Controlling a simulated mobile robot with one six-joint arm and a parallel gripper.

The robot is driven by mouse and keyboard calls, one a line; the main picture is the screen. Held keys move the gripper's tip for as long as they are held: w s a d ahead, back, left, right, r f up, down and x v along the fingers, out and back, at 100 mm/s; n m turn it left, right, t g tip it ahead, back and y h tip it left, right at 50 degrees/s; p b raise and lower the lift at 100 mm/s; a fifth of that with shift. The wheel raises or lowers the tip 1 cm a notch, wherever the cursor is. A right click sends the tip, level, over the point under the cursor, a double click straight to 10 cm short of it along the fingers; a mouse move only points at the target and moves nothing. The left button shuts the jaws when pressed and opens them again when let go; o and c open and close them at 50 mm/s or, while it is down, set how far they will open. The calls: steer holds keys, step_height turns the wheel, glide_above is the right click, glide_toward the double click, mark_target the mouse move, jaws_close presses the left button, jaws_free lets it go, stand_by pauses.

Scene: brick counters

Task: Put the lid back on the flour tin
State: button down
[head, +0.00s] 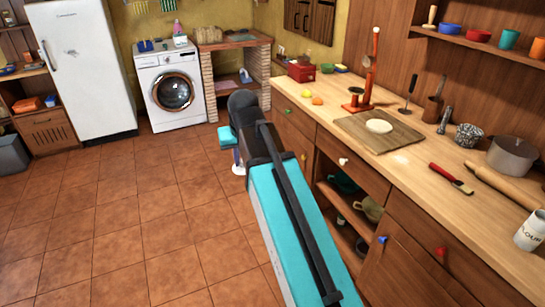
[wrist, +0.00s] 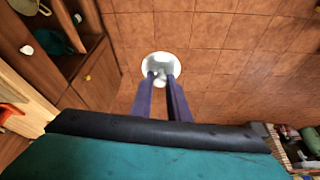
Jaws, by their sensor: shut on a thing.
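The white flour tin (head: 529,232), with dark lettering, stands on the wooden counter at the far right of the head view. It is partly cut off by the picture edge. My gripper (wrist: 160,78) is shut on a round white lid (wrist: 163,62), pinching the knob between its two dark fingertips. In the head view the lid (head: 238,170) hangs low over the floor, left of the counter and well away from the tin. My arm hides part of the floor and counter front.
The counter (head: 405,160) holds a board (head: 365,136) with a pale round of dough, a red-handled tool (head: 450,178), a rolling pin (head: 508,187) and a grey pot (head: 512,155). Open shelves with dishes are below. The tiled floor (head: 150,225) to the left is clear.

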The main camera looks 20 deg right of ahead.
steer(key=a+n, duration=0.1)
steer(key=a, duration=0.2)
steer(key=shift+w+r, duration=0.1)
steer(key=shift+w, duration=0.05)
stand_by(0.3)
